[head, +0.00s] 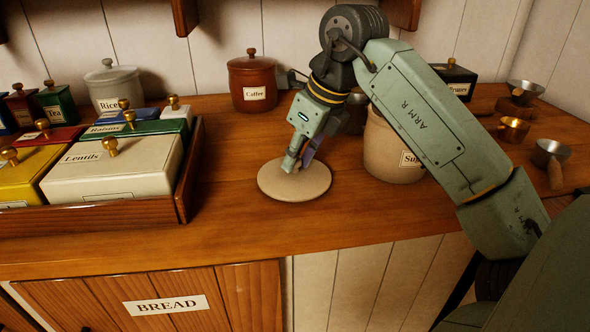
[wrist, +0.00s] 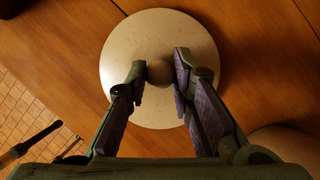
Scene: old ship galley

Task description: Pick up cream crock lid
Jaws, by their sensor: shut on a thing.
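The cream crock lid (head: 294,186) is a round, pale disc at the middle of the wooden counter in the head view. In the wrist view the lid (wrist: 160,35) shows from above with a small brown knob (wrist: 159,72) at its centre. My gripper (head: 292,165) reaches down over the lid and is shut on the knob. In the wrist view my gripper's fingers (wrist: 160,76) stand on both sides of the knob. I cannot tell whether the lid touches the counter. The tan crock labelled Sugar (head: 392,150) stands to the right, partly hidden behind my arm.
A wooden tray (head: 188,180) of labelled tins stands at the left. A red-brown Coffee canister (head: 253,82) and a grey-white Rice canister (head: 116,85) stand behind. Metal cups, including a copper one (head: 513,129), are at the right. Bare counter (head: 240,230) lies in front of the lid.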

